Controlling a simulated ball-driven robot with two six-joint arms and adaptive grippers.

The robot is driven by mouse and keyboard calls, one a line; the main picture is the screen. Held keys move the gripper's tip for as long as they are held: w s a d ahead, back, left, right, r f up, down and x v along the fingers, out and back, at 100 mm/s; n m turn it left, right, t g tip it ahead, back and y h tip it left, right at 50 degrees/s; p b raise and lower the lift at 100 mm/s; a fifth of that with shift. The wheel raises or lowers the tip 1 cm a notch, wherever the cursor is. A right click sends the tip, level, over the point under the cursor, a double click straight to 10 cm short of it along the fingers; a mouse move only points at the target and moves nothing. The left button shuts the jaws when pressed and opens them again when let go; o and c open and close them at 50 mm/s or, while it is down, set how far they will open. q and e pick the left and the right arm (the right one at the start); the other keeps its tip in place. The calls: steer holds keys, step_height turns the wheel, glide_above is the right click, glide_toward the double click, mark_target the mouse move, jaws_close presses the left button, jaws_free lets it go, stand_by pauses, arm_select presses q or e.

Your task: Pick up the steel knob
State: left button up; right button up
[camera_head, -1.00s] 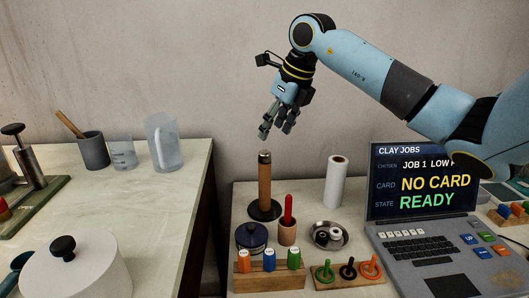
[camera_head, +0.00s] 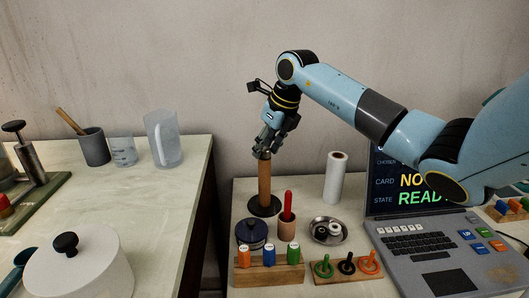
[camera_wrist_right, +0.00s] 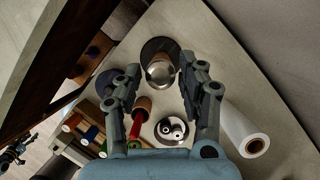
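The steel knob (camera_wrist_right: 160,73) is a shiny round top on an upright wooden post (camera_head: 264,183), which stands on a dark round base (camera_head: 263,206). My right gripper (camera_head: 266,146) is open, pointing down at the top of the post. In the right wrist view its two fingers (camera_wrist_right: 160,82) are spread, with the knob between and slightly beyond their tips. No hold on the knob is visible. In the head view the fingers partly cover the knob. My left gripper is outside the head view; a small jointed part at the lower left of the wrist view may be it.
A red rod in a clay cup (camera_head: 287,225), a steel dish (camera_head: 328,232) and a blue lidded pot (camera_head: 251,233) stand close in front of the post. A white roll (camera_head: 335,178) stands to the right. A block rack (camera_head: 270,274), ring board (camera_head: 345,272) and console (camera_head: 430,250) lie nearer.

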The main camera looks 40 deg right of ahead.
steer(key=c, duration=0.6)
steer(key=shift+o, duration=0.2)
steer(key=shift+r, duration=0.1)
